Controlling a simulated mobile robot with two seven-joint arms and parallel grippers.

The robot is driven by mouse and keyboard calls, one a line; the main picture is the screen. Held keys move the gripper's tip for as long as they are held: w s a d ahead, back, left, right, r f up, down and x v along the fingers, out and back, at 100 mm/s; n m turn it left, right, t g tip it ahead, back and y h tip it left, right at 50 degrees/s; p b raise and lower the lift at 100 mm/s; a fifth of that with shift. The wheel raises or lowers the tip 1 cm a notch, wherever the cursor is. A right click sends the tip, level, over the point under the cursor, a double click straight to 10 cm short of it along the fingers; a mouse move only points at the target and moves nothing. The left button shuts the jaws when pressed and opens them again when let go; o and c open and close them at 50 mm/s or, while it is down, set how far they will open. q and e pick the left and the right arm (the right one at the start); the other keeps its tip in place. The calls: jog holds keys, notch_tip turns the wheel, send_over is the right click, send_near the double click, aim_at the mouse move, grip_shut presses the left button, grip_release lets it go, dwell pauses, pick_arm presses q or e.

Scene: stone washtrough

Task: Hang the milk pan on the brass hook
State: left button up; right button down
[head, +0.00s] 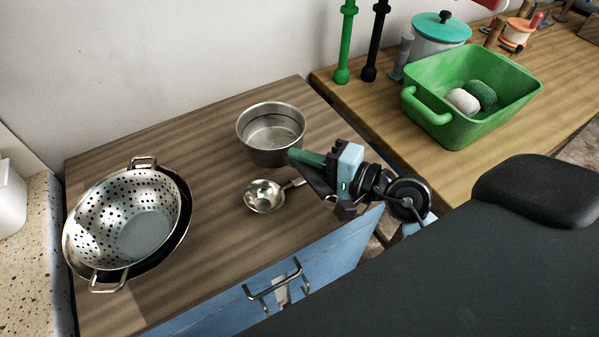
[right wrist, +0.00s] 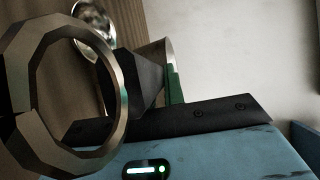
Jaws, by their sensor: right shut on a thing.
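The milk pan (head: 270,140), a round steel pan with a green handle, is upright at the right part of the brown wooden top. I cannot tell whether its base touches the wood. My right gripper (head: 323,170) is shut on the green handle, right of the pan. In the right wrist view the pan's side (right wrist: 160,52) and green handle (right wrist: 174,86) show partly behind the dark finger. A faceted metal ring (right wrist: 120,95) is close to that camera; I cannot tell what it belongs to. I cannot make out a brass hook. My left gripper is not in view.
A small steel ladle (head: 264,197) lies in front of the pan. A colander (head: 130,220) sits in a dark pan at left. A metal double hook or handle (head: 277,284) is on the blue front. A green basin (head: 450,125) stands on the right-hand wooden top.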

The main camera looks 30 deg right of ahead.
aim_at(277, 165)
jog(key=shift+f, duration=0.45)
jog(key=shift+f+b, duration=0.35)
jog(key=shift+f, duration=1.25)
jog(key=shift+f, duration=0.15)
jog(key=c, duration=1.5)
grip_release()
